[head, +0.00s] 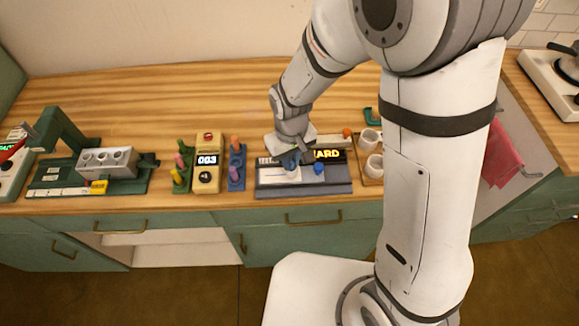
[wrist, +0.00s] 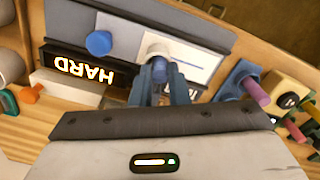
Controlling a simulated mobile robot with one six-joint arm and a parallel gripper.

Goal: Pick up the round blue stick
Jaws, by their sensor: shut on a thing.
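My gripper (head: 291,160) is over the left half of the grey board (head: 335,190). In the wrist view its two blue-grey fingers (wrist: 161,82) are shut on a short round stick (wrist: 158,68), blue along its side with a pale whitish end. The fingers hide part of the stick, and I cannot tell whether it touches the board. A second blue piece (head: 318,168) stands on the board to the right of my gripper. In the wrist view that piece (wrist: 98,43) looks faceted and is apart from my fingers.
A lit "HARD" sign (wrist: 84,68) runs along the board's back edge. A white sheet (wrist: 190,65) lies on the board. A blue rack (head: 237,170) with coloured sticks, a yellow device (head: 207,160) and a green rack (head: 181,172) stand left. White cups (head: 369,139) stand right.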

